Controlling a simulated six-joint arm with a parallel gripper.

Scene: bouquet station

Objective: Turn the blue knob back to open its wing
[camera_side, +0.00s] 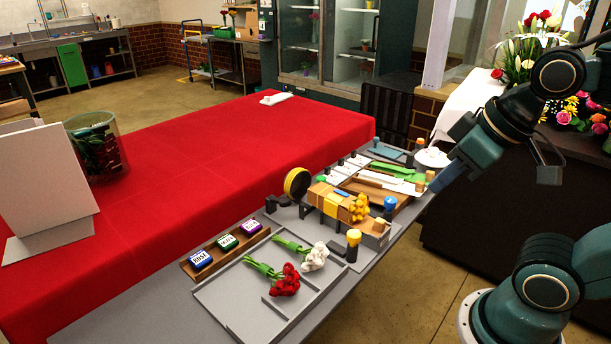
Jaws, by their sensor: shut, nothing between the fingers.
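The blue knob (390,203) stands upright at the right end of the holder, beside a wrapped bundle (331,202) with yellow flowers (358,208). Its wing is not clearly visible from here. A yellow-topped knob (353,237) stands nearer the camera, with a dark wing at its base. My gripper (433,184) is small and dark in this view, to the right of and above the blue knob in the picture. It is shut and empty, apart from the knob.
A grey tray (228,303) holds red (286,280) and white (315,256) flowers. Labelled blocks (226,242) sit in a wooden rack. Green and white tools (386,171) lie behind the bundle. The red-covered table (230,150) is mostly clear.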

